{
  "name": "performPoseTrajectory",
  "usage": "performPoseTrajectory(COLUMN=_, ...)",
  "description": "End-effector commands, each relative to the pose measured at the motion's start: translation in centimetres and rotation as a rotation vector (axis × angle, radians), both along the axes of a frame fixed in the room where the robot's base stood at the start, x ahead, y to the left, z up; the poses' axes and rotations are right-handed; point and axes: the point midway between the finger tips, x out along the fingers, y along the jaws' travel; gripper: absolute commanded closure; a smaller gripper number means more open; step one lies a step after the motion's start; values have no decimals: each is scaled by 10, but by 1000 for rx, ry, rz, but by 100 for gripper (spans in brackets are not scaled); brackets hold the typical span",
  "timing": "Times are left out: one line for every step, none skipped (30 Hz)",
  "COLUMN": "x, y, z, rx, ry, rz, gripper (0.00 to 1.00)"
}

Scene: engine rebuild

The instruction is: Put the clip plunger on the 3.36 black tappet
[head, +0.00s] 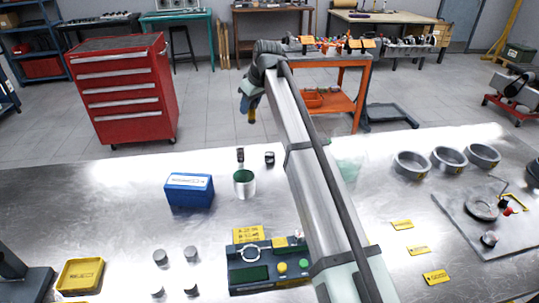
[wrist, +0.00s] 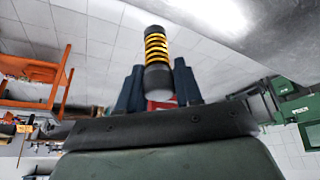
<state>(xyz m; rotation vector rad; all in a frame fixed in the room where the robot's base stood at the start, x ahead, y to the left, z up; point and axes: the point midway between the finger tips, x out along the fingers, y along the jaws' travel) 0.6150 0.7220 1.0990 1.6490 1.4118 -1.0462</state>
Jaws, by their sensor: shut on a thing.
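My gripper (head: 249,106) is raised above the far edge of the bench in the head view. In the wrist view, its two dark fingers (wrist: 158,82) are shut on a black plunger with a yellow coil spring (wrist: 156,48), which stands out beyond the fingertips. Two small dark pieces, one at left (head: 240,155) and one at right (head: 270,158), stand on the bench below the gripper. Several grey tappet-like cylinders (head: 190,253) stand at the front left. No size markings on them are readable, so I cannot tell which is the 3.36 tappet.
A blue box (head: 188,195) and a green-filled cup (head: 244,189) stand mid-bench. A blue gauge unit (head: 248,274) is at front centre, a yellow tray (head: 80,276) at front left. Metal rings (head: 411,166) and a plate (head: 463,235) are at right.

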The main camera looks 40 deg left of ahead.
Motion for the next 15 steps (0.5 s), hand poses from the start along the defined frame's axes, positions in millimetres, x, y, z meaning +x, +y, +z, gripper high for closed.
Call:
performPoseTrajectory(x=9, y=-16, z=1, rx=2, ry=0, rz=-16, gripper=96)
performPoseTrajectory(x=13, y=-23, z=2, rx=2, ry=1, rz=-22, gripper=96)
performPoseTrajectory(x=17, y=-31, z=3, rx=4, ry=1, rz=-29, gripper=96)
performPoseTrajectory(x=20, y=-37, z=4, rx=4, ry=2, rz=-33, gripper=96)
performPoseTrajectory(x=22, y=-43, z=5, rx=4, ry=3, rz=-37, gripper=96)
performPoseTrajectory(x=23, y=-51, z=5, rx=3, ry=5, rz=-37, gripper=96)
performPoseTrajectory(x=23, y=-56, z=6, rx=2, ry=6, rz=-37, gripper=96)
performPoseTrajectory(x=21, y=-61, z=6, rx=2, ry=8, rz=-32, gripper=96)
performPoseTrajectory(x=14, y=-64, z=6, rx=-1, ry=10, rz=-16, gripper=96)
performPoseTrajectory(x=10, y=-66, z=5, rx=-4, ry=12, rz=-4, gripper=96)
performPoseTrajectory(x=7, y=-68, z=4, rx=-8, ry=15, rz=7, gripper=96)
performPoseTrajectory(x=4, y=-70, z=2, rx=-16, ry=19, rz=27, gripper=96)
performPoseTrajectory(x=2, y=-71, z=2, rx=-20, ry=21, rz=41, gripper=96)
performPoseTrajectory(x=2, y=-71, z=2, rx=-24, ry=21, rz=53, gripper=96)
performPoseTrajectory(x=1, y=-71, z=2, rx=-28, ry=21, rz=67, gripper=96)
